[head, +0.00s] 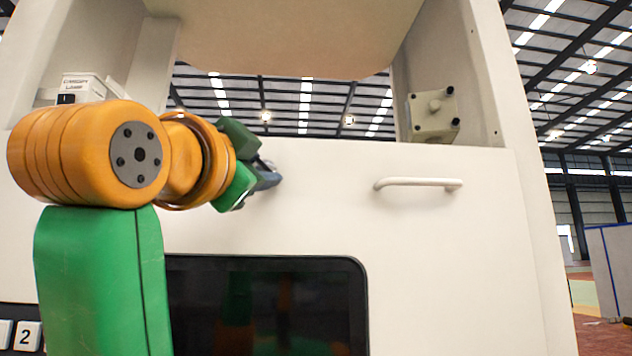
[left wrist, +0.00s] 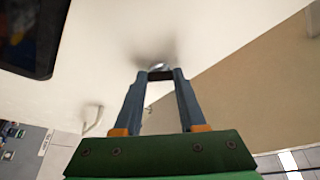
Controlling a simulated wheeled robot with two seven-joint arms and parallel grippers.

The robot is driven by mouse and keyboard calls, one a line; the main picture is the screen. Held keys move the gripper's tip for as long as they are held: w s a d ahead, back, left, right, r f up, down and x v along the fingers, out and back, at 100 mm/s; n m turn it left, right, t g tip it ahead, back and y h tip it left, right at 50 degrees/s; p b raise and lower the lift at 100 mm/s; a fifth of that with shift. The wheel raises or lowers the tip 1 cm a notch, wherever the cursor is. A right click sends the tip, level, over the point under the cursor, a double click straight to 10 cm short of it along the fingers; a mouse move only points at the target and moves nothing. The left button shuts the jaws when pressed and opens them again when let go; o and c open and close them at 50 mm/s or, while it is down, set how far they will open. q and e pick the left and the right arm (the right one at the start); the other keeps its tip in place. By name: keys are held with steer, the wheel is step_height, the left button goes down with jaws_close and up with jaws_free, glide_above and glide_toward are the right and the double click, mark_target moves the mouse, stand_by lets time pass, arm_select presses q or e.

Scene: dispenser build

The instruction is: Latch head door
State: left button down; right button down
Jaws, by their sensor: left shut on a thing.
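The head door (head: 330,215) is the broad cream front panel, with a pale bar handle (head: 418,184) on its right part. I see no clear gap along its edges, but cannot tell whether it is fully closed. My left gripper (head: 272,177) is at the door's upper middle, left of the handle. In the left wrist view its fingertips (left wrist: 160,76) are close together on a small round silvery latch (left wrist: 158,66) on the panel. The fingers and arm hide most of the latch in the head view. The handle also shows in the left wrist view (left wrist: 92,121). My right gripper is out of view.
A dark screen (head: 265,305) sits in the panel below my left gripper. Numbered buttons (head: 27,336) are at lower left.

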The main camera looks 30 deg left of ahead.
arm_select(q)
steer(key=m, duration=0.2)
steer(key=m+g+h+p, duration=0.1)
steer(key=m, duration=0.2)
steer(key=shift+s+a+r+h, duration=0.1)
steer(key=shift+r+h, duration=0.1)
steer(key=shift+h, duration=0.1)
steer(key=shift+r+m+g+h, duration=0.1)
steer(key=shift+m+g+h, duration=0.25)
steer(key=shift+m, duration=0.85)
steer(key=shift+m+g+h, duration=0.15)
steer(key=shift+m+g, duration=0.3)
steer(key=shift+m, duration=0.75)
steer(key=shift+c, duration=2.4)
jaws_free()
steer(key=s+d+b, duration=0.1)
steer(key=s, duration=0.5)
steer(key=shift+s, duration=0.4)
